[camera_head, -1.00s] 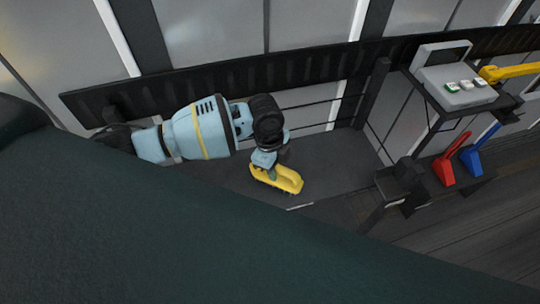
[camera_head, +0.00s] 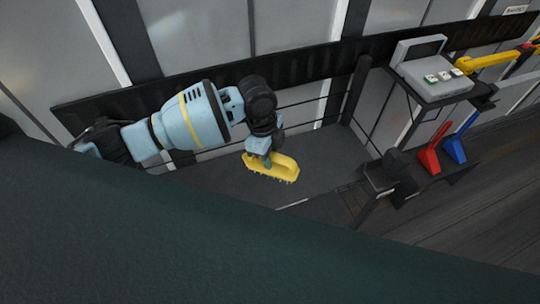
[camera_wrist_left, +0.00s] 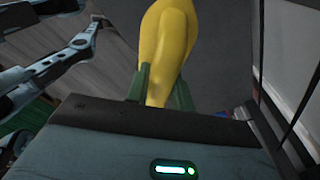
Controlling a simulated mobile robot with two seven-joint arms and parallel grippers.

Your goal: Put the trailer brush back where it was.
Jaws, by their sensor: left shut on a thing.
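The trailer brush is a yellow brush (camera_head: 272,168) with short dark bristles on its underside. My left gripper (camera_head: 266,158) is shut on it and holds it in front of the dark railed area, bristles down. In the left wrist view the yellow handle (camera_wrist_left: 165,50) sits between the green fingertips of my left gripper (camera_wrist_left: 160,85). I cannot tell from the head view how high the brush hangs over the dark surface.
At right, a shelf carries a grey box with buttons (camera_head: 432,68) and a yellow arm (camera_head: 485,62). Below it a red tool (camera_head: 430,152) and a blue tool (camera_head: 458,140) stand in a dark holder. A dark ribbed rail (camera_head: 300,75) runs along the wall.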

